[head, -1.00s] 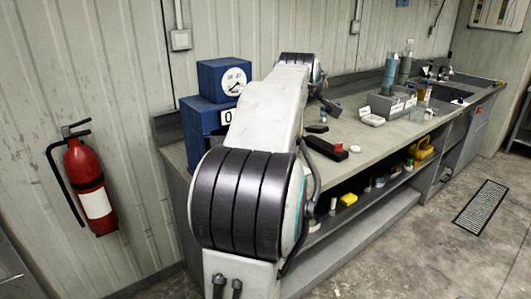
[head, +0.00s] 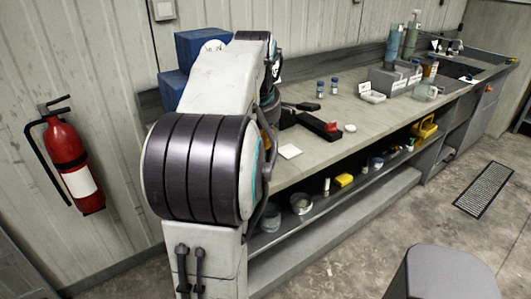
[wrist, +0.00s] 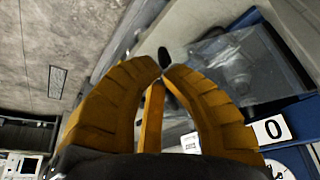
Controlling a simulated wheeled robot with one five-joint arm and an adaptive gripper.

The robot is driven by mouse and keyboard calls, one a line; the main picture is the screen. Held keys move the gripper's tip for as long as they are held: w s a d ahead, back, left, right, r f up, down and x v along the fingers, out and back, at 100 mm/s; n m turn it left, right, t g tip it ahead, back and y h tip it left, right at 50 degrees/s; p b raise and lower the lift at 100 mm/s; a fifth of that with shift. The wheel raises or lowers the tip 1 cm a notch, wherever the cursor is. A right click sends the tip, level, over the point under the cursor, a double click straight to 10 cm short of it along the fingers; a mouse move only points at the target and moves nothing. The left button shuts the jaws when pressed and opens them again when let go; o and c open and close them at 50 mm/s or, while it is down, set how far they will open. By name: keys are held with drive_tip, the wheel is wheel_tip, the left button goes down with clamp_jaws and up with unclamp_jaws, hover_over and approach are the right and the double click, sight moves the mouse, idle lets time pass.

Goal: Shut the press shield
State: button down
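The blue press (head: 196,46) stands at the near left end of the bench, mostly hidden behind my arm in the head view. In the wrist view its blue body (wrist: 257,22) shows at the right, with a "0" plate and part of a dial. The clear shield (wrist: 228,65) sticks out from the press beyond my right finger; its exact angle is hard to tell. My gripper (wrist: 164,72) has orange fingers with tips close together and nothing visible between them. A dark knob (wrist: 164,56) shows just beyond the tips; contact cannot be told.
The bench top (head: 350,137) holds a black tool with a red part (head: 318,125), a white card (head: 289,151), two small jars and grey bins (head: 390,80). The lower shelf holds several small items. A fire extinguisher (head: 72,160) hangs at left.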

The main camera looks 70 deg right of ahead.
drive_tip(key=w+d+f+p, duration=0.1)
drive_tip(key=d+f+p, duration=0.6)
drive_tip(key=f, duration=0.2)
drive_tip(key=shift+w+d+m+p, duration=0.2)
drive_tip(key=shift+d+m+p, duration=0.1)
drive_tip(key=shift+m, duration=0.1)
drive_tip(key=shift+f, duration=0.1)
drive_tip(key=shift+w, duration=0.1)
idle(0.5)
